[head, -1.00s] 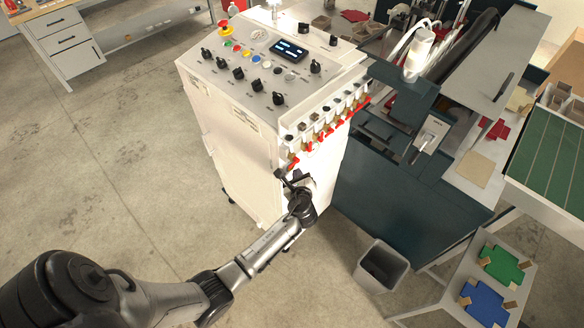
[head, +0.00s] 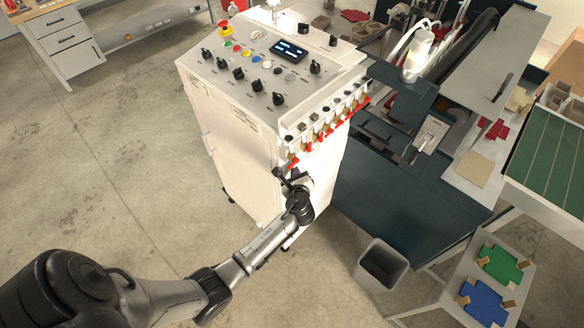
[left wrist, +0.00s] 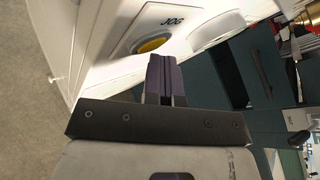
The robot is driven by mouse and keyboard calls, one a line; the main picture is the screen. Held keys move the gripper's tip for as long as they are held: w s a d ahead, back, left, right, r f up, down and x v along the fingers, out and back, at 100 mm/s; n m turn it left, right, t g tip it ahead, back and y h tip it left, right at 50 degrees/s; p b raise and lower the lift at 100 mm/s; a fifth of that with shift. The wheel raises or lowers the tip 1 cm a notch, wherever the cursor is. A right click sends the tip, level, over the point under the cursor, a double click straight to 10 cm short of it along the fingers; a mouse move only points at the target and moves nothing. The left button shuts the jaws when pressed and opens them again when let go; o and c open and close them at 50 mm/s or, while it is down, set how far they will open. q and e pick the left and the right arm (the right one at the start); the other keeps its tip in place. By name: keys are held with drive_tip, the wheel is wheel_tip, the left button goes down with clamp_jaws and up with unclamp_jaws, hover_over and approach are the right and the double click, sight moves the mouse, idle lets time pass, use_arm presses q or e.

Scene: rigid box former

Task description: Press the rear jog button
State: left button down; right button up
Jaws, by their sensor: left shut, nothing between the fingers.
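A round yellow button (left wrist: 152,43) in a pale ring, with the label JOG beside it, is on a white panel in the left wrist view. The pictures do not settle whether it is the rear one. In the head view the button is hidden behind my gripper and wrist. My right gripper is not in view.
A row of valves with red handles (head: 330,132) juts from the cabinet just above my gripper. A dark machine body (head: 385,190) stands close on the right. A grey bin (head: 381,265) stands on the floor nearby. Open floor (head: 90,180) lies to the left.

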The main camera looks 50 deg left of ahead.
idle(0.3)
use_arm(q)
drive_tip(key=shift+d, duration=0.8)
drive_tip(key=shift+d, duration=0.15)
drive_tip(key=d, duration=0.4)
drive_tip(key=shift+w+d, duration=0.15)
drive_tip(key=shift+d, duration=0.2)
idle(0.5)
